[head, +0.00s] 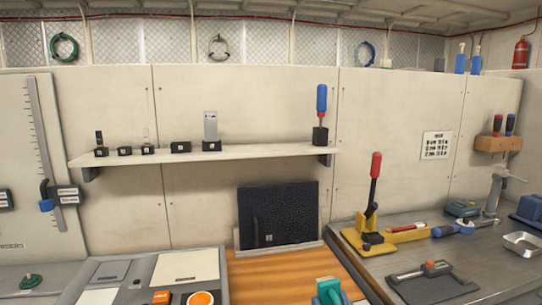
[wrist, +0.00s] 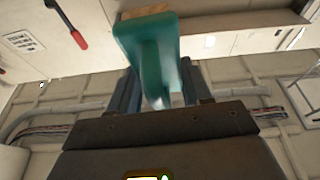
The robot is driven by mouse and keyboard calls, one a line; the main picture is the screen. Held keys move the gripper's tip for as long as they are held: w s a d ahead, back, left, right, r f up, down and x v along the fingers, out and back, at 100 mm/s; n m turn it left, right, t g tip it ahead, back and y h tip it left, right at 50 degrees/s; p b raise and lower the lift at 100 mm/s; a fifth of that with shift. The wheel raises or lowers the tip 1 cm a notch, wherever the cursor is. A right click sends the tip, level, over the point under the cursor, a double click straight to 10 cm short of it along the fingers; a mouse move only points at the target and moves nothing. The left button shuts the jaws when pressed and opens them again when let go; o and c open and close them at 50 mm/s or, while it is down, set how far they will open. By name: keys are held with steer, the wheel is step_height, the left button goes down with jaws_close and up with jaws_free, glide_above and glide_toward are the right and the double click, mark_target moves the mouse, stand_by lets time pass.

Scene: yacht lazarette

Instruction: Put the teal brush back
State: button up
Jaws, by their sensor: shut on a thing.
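The teal brush (wrist: 148,40) fills the upper middle of the wrist view, with a tan strip at its far edge. My gripper (wrist: 158,85) is shut on it, one dark finger on each side of its narrower part. In the head view the brush (head: 328,291) shows at the bottom edge, in front of the wooden board; my fingers are not clearly seen there. On the wall shelf (head: 250,152) stand several small black holders. One short holder (head: 125,151) and a wider holder (head: 181,147) look empty. Others hold small tools, a grey scraper (head: 210,126) and a blue-handled tool (head: 321,101).
A dark panel (head: 278,215) leans against the wall below the shelf. A yellow press with a red lever (head: 375,168) stands to the right on the grey bench. An orange round button (head: 200,298) is at the lower left. The air before the shelf looks clear.

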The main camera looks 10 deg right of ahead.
steer(key=s+f, duration=0.4)
steer(key=f, duration=0.6)
steer(key=s+f, duration=0.4)
steer(key=f, duration=0.7)
steer(key=shift+s+f, duration=0.2)
steer(key=shift+s, duration=0.2)
